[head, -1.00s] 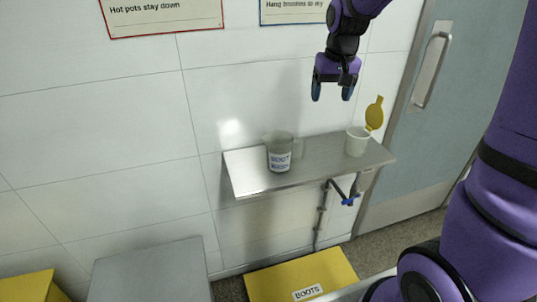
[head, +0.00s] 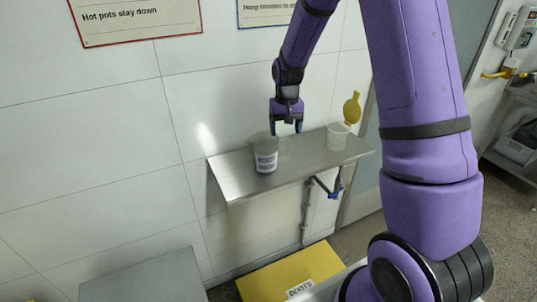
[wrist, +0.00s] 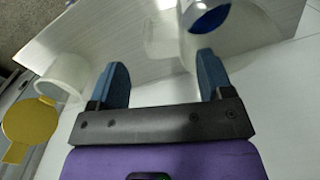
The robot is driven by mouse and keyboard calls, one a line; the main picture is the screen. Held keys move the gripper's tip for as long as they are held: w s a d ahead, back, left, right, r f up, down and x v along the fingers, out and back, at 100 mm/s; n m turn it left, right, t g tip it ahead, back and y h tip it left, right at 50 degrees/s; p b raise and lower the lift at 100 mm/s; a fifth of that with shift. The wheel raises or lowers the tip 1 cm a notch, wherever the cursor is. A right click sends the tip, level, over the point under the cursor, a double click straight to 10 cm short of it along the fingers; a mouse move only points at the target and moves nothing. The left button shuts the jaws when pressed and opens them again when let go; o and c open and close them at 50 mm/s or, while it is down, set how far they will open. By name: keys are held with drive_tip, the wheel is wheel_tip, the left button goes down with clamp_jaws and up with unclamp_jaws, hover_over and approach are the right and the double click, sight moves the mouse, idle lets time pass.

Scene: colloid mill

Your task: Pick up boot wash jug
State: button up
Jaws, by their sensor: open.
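The boot wash jug (head: 265,158) is a clear, greyish jug with a white label, standing upright on the steel wall shelf (head: 230,183). Its clear handle sticks out on its right side. My gripper (head: 287,128) is open and points down just above and behind the handle. In the wrist view the two blue fingers of my gripper (wrist: 163,82) are apart with nothing between them. I cannot tell whether a finger touches the handle.
A tap with blue parts (head: 335,192) hangs under the shelf. A yellow box (head: 270,285) marked BOOTS is below. The wall is close behind.

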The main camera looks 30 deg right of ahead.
sight(285, 138)
drive_tip(key=shift+w+d+f, duration=0.1)
drive_tip(key=shift+w+f, duration=0.05)
drive_tip(key=shift+f, duration=2.75)
drive_tip(key=shift+c, duration=0.2)
drive_tip(key=c, duration=1)
drive_tip(key=shift+r, duration=0.2)
drive_tip(key=shift+r, duration=1.4)
drive_tip(key=shift+s+r, duration=0.2)
drive_tip(key=shift+r, duration=0.05)
drive_tip(key=s+d+r, duration=0.1)
drive_tip(key=s, duration=1.4)
drive_tip(key=shift+d, duration=0.2)
